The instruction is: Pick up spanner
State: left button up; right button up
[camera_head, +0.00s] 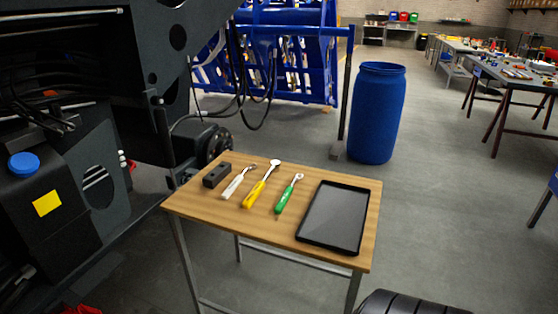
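Three hand tools lie side by side on a small wooden-topped table (200,207). One is a tool with a white handle and metal head (235,185). The middle one is a tool with a yellow handle and a rounded pale head (258,188). The right one is a tool with a green handle and a ring-shaped metal head (287,196). They are too small to tell surely which is the spanner. Neither of my grippers is in view.
A black tablet (335,216) lies right of the tools, a small black block (217,175) left of them. Dark machinery (60,200) stands close on the left. A blue barrel (377,112) stands behind the table. Floor to the right is mostly clear.

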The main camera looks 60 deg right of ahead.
aim_at(229, 191)
jog(key=z, duration=1.45)
jog(key=u, duration=0.5)
jog(key=j+u, duration=0.1)
jog(key=u, duration=1.35)
jog(key=i+u, duration=0.1)
jog(key=u, duration=0.35)
jog(key=z, duration=2.5)
jog(key=i+j+z, duration=0.1)
jog(key=i+z, duration=0.2)
jog(key=i+j+z, duration=0.35)
jog(key=i+l, duration=0.05)
jog(key=l, duration=0.05)
